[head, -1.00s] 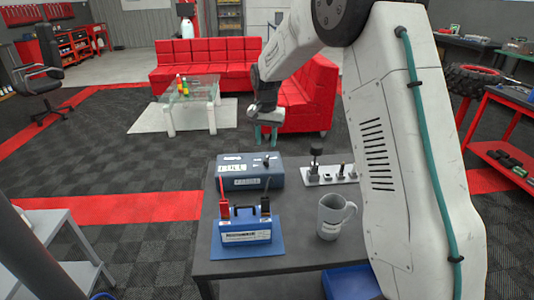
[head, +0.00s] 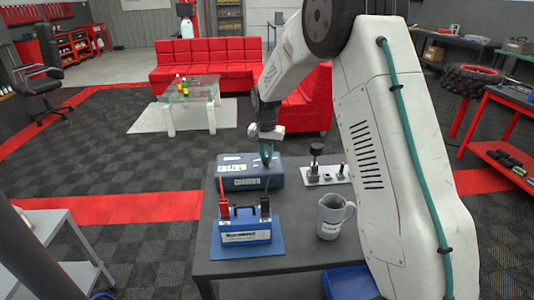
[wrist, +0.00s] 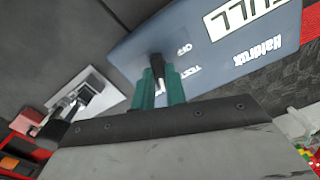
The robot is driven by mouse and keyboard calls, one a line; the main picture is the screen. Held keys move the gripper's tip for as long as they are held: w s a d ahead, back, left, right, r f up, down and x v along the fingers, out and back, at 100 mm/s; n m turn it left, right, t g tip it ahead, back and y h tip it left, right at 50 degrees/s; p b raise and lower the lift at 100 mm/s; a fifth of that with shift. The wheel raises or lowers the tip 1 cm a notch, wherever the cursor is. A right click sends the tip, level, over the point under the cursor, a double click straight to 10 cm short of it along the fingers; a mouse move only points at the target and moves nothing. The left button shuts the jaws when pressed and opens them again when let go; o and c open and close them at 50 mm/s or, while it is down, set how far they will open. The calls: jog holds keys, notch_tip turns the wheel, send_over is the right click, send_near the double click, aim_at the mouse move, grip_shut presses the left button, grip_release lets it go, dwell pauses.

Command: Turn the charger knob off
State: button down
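The blue charger (head: 234,183) stands at the back of the dark table, with white labels on its front and top. In the wrist view its blue top (wrist: 205,70) carries the black knob (wrist: 157,68), with small white markings beside it, one reading like OFF. My gripper (head: 267,158) points down over the charger's top and hides the knob in the head view. In the wrist view its two teal fingers (wrist: 160,88) stand close on either side of the knob. I cannot tell whether they press on it.
A blue battery (head: 246,228) with red and black clamps sits on a blue mat in front of the charger. A grey mug (head: 331,222) stands at the right. A pale holder (head: 325,175) with dark upright parts is right of the charger.

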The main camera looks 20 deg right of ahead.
jog(key=shift+n, duration=0.3)
jog(key=n, duration=0.4)
jog(key=shift+n, duration=0.3)
jog(key=n, duration=0.5)
jog(key=shift+n, duration=0.3)
jog(key=n, duration=0.5)
jog(key=shift+d, duration=0.1)
jog(key=n, duration=0.6)
jog(key=shift+w+r, duration=0.1)
jog(key=c, duration=1.4)
grip_release()
jog(key=shift+d, duration=0.1)
jog(key=shift+c, duration=0.2)
